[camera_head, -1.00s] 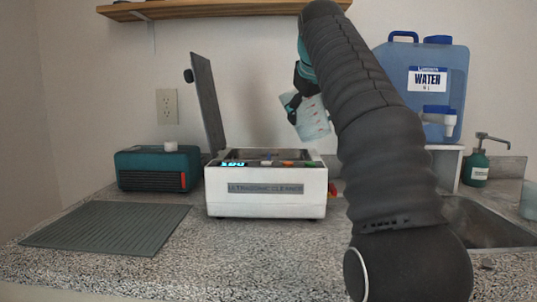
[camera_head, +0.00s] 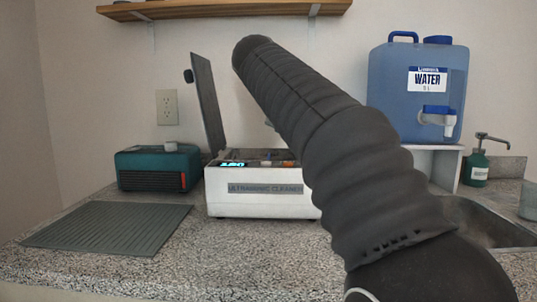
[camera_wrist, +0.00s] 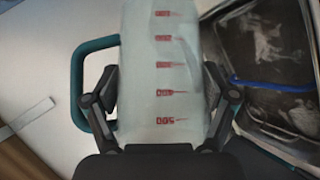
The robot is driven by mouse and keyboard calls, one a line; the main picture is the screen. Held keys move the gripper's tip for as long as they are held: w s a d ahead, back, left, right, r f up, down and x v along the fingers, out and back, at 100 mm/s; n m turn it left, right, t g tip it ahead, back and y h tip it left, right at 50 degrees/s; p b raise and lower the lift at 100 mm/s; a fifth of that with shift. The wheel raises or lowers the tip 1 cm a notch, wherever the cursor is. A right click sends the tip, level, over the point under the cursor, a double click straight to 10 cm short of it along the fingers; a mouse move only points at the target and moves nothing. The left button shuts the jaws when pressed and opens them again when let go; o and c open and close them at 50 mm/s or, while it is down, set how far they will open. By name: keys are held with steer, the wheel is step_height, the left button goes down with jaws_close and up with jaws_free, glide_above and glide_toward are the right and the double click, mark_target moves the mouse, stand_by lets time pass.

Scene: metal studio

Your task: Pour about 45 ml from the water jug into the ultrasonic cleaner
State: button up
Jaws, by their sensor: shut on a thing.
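The water jug (camera_wrist: 160,60) is a clear, pale vessel with red volume marks and a teal handle (camera_wrist: 78,85), seen in the wrist view. My gripper (camera_wrist: 163,88) is shut on its body, one finger on each side. The water level inside cannot be made out. In the head view my arm hides the gripper and nearly all of the jug. The ultrasonic cleaner (camera_head: 230,203) is a white box on the counter with its lid (camera_head: 207,105) standing open. Its metal tank shows at the right of the wrist view (camera_wrist: 262,50), beside the jug.
A teal device (camera_head: 150,178) and a grey ribbed mat (camera_head: 110,228) lie left of the cleaner. A blue container labelled WATER (camera_head: 390,90) stands on a white stand at the right, near a soap pump (camera_head: 476,168) and a sink (camera_head: 490,225). A wooden shelf (camera_head: 230,9) hangs above.

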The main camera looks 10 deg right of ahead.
steer(key=shift+a+f+n+h, duration=0.1)
steer(key=shift+a+n+h, duration=0.05)
steer(key=shift+n+h, duration=0.3)
steer(key=shift+a+f+n+t+h+b, duration=0.35)
steer(key=shift+h+b, duration=0.4)
steer(key=shift+b, duration=0.4)
steer(key=shift+d+r, duration=0.1)
steer(key=shift+d, duration=0.2)
steer(key=shift+w+d, duration=0.15)
steer(key=shift+d, duration=0.1)
steer(key=shift+d, duration=0.2)
steer(key=shift+d, duration=0.25)
steer(key=shift+d, duration=0.25)
steer(key=shift+d+n+h+b, duration=0.3)
steer(key=shift+d+b, duration=0.05)
steer(key=shift+b, duration=0.05)
stand_by(0.7)
